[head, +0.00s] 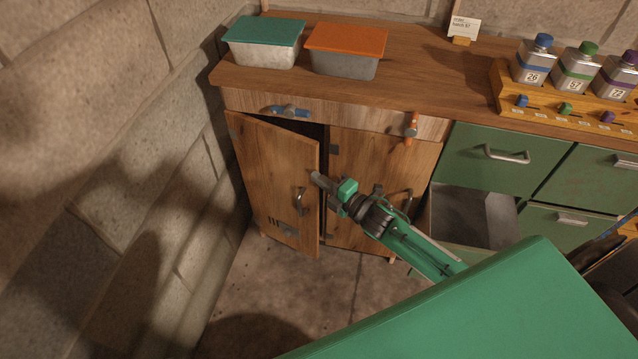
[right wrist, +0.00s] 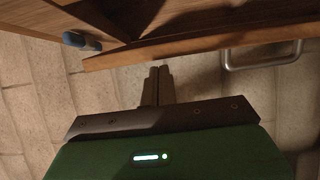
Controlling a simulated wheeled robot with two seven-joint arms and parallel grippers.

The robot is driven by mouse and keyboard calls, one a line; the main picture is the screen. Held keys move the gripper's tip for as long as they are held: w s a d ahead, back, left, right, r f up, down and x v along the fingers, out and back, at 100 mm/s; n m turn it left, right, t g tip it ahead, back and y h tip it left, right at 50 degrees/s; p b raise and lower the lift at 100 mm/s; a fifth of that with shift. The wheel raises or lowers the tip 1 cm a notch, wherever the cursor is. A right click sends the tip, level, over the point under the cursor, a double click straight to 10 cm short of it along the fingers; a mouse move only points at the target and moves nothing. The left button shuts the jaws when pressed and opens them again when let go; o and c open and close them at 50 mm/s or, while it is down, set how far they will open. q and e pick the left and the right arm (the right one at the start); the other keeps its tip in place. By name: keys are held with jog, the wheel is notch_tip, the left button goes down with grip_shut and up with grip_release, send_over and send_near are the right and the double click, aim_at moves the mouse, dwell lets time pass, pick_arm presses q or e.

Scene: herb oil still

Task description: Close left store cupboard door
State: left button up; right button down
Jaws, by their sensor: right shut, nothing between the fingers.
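The left store cupboard door (head: 270,175) is wooden with a metal handle (head: 301,201). It stands ajar, its free right edge swung out and a dark gap showing at its top. In the right wrist view, the edge of the door (right wrist: 200,42) crosses the top, with the handle (right wrist: 262,60) at right. My right gripper (head: 317,178) is shut and empty, its tips at or close to the door's free edge above the handle; I cannot tell if they touch. The fingers also show in the right wrist view (right wrist: 158,78). My left gripper is not in view.
The right cupboard door (head: 370,165) looks shut. A blue catch (head: 290,111) and an orange catch (head: 411,127) sit above the doors. A green drawer unit (head: 500,155) stands at right, with an open drawer (head: 470,215). A stone wall (head: 150,180) is close at left.

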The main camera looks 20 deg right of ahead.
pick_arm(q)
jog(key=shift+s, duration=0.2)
